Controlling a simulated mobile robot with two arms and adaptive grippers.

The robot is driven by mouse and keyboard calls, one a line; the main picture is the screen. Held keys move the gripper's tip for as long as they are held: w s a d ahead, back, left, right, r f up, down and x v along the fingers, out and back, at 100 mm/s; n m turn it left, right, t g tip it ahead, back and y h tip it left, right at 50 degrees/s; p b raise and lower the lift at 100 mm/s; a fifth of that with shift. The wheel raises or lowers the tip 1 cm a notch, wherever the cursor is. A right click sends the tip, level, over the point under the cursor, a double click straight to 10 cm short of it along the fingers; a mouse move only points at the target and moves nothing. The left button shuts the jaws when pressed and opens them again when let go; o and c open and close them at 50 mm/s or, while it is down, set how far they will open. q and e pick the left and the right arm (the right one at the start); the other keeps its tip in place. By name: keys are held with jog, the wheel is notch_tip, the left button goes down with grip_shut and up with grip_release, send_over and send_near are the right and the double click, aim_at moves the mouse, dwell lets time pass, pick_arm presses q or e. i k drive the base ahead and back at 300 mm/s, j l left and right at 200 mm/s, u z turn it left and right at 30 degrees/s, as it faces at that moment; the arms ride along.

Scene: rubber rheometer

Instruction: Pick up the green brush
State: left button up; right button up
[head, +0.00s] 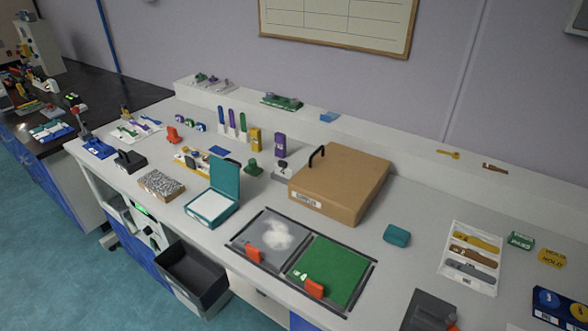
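No thing can be told for certain as the green brush at this size. A long green object (282,101) with dark parts lies on the raised back ledge, left of the middle. A small dark green object (253,167) with a knob-like top stands on the bench between the open teal box and the large cardboard box. Neither of my grippers is in the head view, so nothing shows of what they hold.
The white bench (400,270) carries a large cardboard box (345,180) with a black handle, an open teal box (226,185), a green panel (335,265) and a teal block (397,235). A dark open bin (195,275) sits below the front edge. Bare bench lies around the teal block.

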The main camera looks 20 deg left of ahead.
aim_at(252, 170)
jog(key=j+z, duration=0.2)
jog(key=z, duration=0.2)
jog(key=j+z, duration=0.25)
jog(key=z, duration=0.15)
jog(key=j+z, duration=0.45)
jog(key=z, duration=0.3)
